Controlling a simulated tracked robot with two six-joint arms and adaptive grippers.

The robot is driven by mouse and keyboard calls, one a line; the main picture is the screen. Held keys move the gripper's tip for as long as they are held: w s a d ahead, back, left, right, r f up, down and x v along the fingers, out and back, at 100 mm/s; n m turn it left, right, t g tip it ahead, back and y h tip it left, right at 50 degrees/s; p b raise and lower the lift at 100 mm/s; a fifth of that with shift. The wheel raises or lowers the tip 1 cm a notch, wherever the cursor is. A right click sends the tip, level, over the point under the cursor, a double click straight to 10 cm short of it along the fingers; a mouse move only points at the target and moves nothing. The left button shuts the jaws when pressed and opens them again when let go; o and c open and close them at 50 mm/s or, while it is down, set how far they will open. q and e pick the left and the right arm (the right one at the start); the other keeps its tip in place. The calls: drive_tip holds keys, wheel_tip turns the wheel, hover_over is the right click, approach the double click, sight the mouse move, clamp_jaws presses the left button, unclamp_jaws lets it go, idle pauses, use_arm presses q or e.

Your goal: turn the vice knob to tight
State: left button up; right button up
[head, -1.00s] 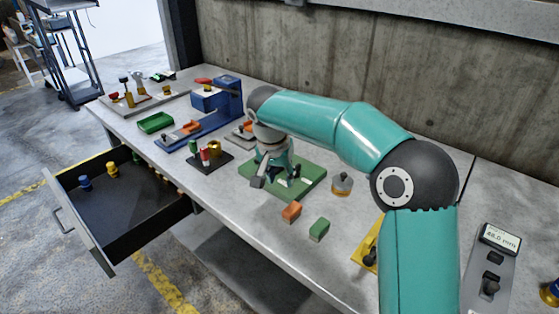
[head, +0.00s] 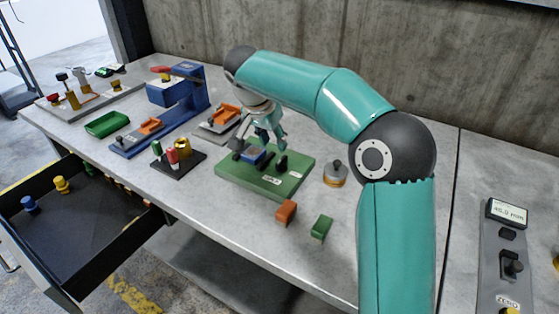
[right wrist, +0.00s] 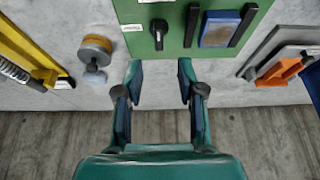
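The vice is a green base plate (head: 232,178) on the bench, with a blue block (head: 252,154) on it. In the right wrist view the blue block (right wrist: 220,30) sits between two black jaws (right wrist: 191,25). The black knob (right wrist: 158,32) stands beside the jaws, its grip pointing roughly up and down the picture; it also shows in the head view (head: 282,163). White labels lie near it, too small to read. My right gripper (right wrist: 160,75) is open and empty, its fingertips short of the knob in the picture. My left gripper is not in view.
An orange block (head: 286,211) and a green block (head: 321,228) lie in front of the vice. A round weight (head: 335,174) stands to its right. A plate with an orange part (head: 222,118) is to its left. A concrete wall (head: 400,60) closes the back.

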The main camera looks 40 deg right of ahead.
sight(281, 160)
drive_tip(key=x, duration=0.9)
drive_tip(key=shift+d, duration=0.1)
clamp_jaws()
